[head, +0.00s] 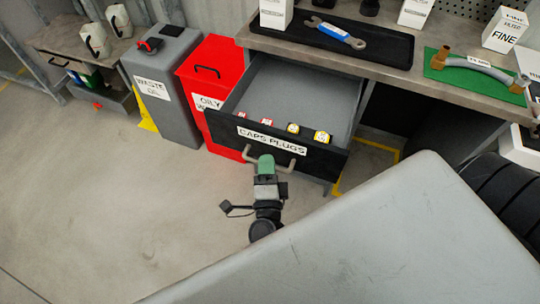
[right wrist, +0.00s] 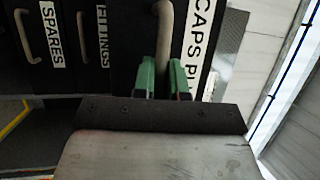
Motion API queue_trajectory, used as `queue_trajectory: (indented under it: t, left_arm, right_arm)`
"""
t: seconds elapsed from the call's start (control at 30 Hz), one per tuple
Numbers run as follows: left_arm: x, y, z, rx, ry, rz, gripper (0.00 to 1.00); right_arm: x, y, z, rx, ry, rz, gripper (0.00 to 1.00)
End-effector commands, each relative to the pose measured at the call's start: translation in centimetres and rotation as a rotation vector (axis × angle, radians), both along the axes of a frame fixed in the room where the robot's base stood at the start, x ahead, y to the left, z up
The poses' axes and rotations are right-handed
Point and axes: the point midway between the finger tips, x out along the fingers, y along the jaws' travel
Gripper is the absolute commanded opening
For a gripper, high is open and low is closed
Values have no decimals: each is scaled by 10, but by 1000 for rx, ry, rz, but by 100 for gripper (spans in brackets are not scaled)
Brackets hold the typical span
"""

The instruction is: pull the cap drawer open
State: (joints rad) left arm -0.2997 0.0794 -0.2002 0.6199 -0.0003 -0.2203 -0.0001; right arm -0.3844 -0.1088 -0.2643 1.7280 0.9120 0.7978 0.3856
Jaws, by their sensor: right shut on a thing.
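The cap drawer (head: 262,134), labelled CAPS PLUGS, stands well open under the workbench. Its grey inside shows, with several small yellow and red pieces (head: 292,128) along the front. My right gripper (head: 265,163) is at the left part of the drawer's bar handle (head: 291,161). In the right wrist view, the green fingers of my right gripper (right wrist: 162,78) are shut on the handle (right wrist: 165,38), one on each side. My left gripper is not in view.
A red bin (head: 213,66) and a grey waste oil bin (head: 162,88) stand left of the drawer. The workbench (head: 400,72) carries a black tray with a wrench (head: 335,33) and a green mat with a hose (head: 472,64). The floor in front is clear.

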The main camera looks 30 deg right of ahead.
Motion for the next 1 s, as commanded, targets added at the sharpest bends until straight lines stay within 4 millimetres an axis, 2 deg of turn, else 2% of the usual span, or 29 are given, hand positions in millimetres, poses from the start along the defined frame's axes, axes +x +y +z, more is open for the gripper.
queue_trajectory:
  t: [0.33, 0.37, 0.5, 0.8, 1.0]
  left_arm:
    - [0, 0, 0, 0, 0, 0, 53]
    - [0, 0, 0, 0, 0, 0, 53]
    - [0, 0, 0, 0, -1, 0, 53]
    - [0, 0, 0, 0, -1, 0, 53]
    - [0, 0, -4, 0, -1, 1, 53]
  right_arm:
    - [-1, 1, -1, 1, 2, 1, 0]
    - [-1, 0, -1, 1, 2, 1, 17]
    - [-1, 0, -1, 1, 2, 1, 36]
    - [-3, 1, -1, 0, 2, 1, 36]
    - [-27, 14, -7, 1, 4, 1, 36]
